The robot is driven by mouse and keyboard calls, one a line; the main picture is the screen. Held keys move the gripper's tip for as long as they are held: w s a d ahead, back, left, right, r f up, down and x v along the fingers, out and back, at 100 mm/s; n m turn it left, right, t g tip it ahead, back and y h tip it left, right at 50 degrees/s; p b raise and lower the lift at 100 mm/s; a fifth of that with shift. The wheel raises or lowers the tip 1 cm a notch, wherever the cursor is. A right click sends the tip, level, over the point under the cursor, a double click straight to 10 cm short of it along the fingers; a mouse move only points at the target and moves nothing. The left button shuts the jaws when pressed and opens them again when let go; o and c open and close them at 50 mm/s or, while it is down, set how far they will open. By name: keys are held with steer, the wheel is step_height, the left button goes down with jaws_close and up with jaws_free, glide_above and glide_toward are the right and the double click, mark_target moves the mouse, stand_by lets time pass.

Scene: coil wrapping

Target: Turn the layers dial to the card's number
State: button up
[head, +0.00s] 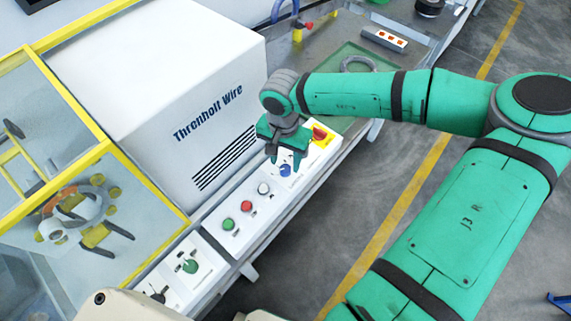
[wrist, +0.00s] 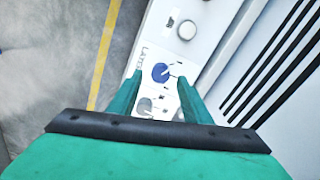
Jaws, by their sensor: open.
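My gripper (head: 285,160) is open and points down over the white control panel (head: 216,241) in front of the machine. In the wrist view a blue knob (wrist: 161,72) lies between the two open fingers (wrist: 160,80); contact cannot be told. The blue knob also shows just below the fingertips in the head view (head: 285,171). A grey knob (wrist: 143,105) sits nearer my wrist, partly between the fingers. I cannot make out a card with a number.
A red stop button on yellow (head: 320,133) is close beside my gripper. White (head: 263,188), red (head: 246,206) and green (head: 227,224) buttons line the panel. A green knob (head: 190,266) is farther down. The white cabinet (head: 185,95) rises behind the panel.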

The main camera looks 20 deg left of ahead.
mark_target(284, 168)
step_height(284, 168, up, 7)
steer(key=shift+a, duration=0.25)
stand_by(0.6)
